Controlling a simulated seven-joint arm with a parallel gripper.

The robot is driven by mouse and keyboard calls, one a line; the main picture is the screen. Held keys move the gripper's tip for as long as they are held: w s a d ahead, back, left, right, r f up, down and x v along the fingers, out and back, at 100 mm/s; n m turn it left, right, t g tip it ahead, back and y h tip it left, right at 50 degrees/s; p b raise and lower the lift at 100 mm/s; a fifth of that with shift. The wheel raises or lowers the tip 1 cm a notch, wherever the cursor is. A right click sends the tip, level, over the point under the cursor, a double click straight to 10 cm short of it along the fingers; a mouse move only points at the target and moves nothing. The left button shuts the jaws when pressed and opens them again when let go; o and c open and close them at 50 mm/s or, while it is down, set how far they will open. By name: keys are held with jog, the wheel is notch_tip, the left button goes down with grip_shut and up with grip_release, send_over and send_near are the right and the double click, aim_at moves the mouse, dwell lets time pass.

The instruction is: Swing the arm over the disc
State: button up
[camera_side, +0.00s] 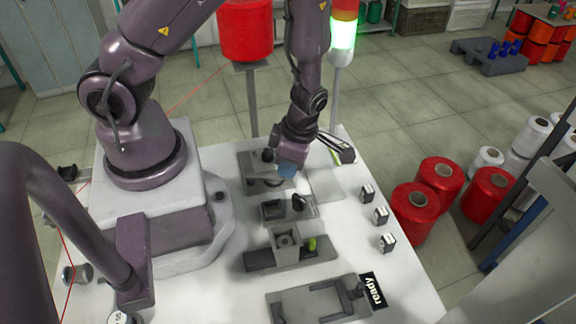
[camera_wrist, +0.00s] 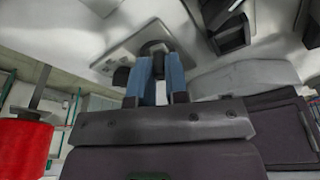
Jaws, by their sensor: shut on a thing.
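My gripper (camera_side: 287,170) points down at a grey plate fixture (camera_side: 247,160) at the back of the white table. In the wrist view its two blue fingers (camera_wrist: 157,75) are close together on a small dark part (camera_wrist: 153,48), which appears to be the swinging arm. The fingers hide most of that part. In the side view a dark curved piece (camera_side: 266,183) lies on the plate beside the fingers. The plate also shows in the wrist view (camera_wrist: 112,62). I cannot clearly make out the disc or whether the arm lies over it.
Nearer on the table stand a small grey block fixture (camera_side: 273,210), a post fixture with a green knob (camera_side: 312,243) and a bracket by a "ready" label (camera_side: 374,290). Several small dark-and-white blocks (camera_side: 381,215) line the right. A red spool (camera_side: 245,30) stands behind on a post.

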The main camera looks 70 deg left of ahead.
jog(key=shift+w+a, duration=0.1)
jog(key=shift+a, duration=0.1)
jog(key=shift+w+a, duration=0.15)
jog(key=shift+a, duration=0.75)
jog(key=o, duration=0.6)
jog(key=shift+c, duration=0.2)
jog(key=s+v, duration=0.1)
jog(key=v, duration=0.6)
jog(key=shift+a, duration=0.3)
jog(key=shift+s, duration=0.1)
